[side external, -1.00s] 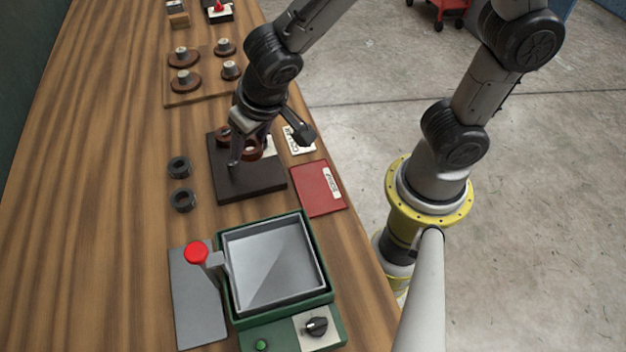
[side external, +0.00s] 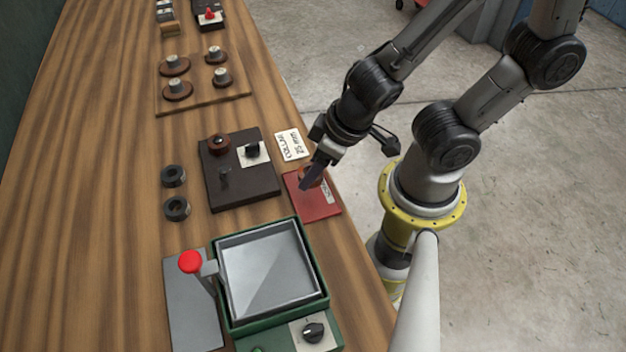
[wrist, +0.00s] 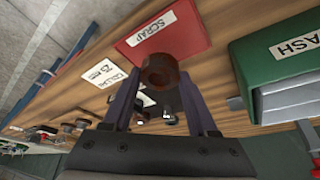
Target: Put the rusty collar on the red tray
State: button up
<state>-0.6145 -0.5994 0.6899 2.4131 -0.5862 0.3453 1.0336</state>
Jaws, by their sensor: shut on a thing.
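The rusty collar (wrist: 160,71) is a brown ring held between the fingers of my gripper (wrist: 160,84) in the wrist view. In the side external view my gripper (side external: 308,182) points down over the red tray, and the collar (side external: 314,172) shows partly behind a finger. The red tray (side external: 318,208) is a flat red plate at the table's right edge. Its label reads SCRAP in the wrist view (wrist: 190,42). The collar is at or just above the tray; I cannot tell whether they touch.
A dark base (side external: 243,190) with posts stands left of the tray, with one brown collar (side external: 219,145) on it. A green-rimmed wash basin (side external: 226,310) is in front. Two dark rings (side external: 176,208) lie at left. A white label card (side external: 292,145) lies behind the tray.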

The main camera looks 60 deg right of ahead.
aim_at(313, 193)
jog(key=shift+f, duration=2.05)
jog(key=shift+f, duration=0.15)
jog(key=o, duration=1.4)
jog(key=v, duration=1.2)
jog(key=shift+m+t, duration=0.6)
jog(key=shift+w+d+r, duration=0.2)
jog(key=shift+d+r, duration=1.2)
jog(key=shift+r, duration=0.1)
jog(key=shift+w+d+r, duration=0.25)
jog(key=shift+d+r, duration=1.15)
jog(key=shift+r, duration=0.15)
jog(key=shift+w+d+r, duration=0.2)
jog(key=shift+d+r, duration=1.2)
jog(key=shift+r, duration=0.1)
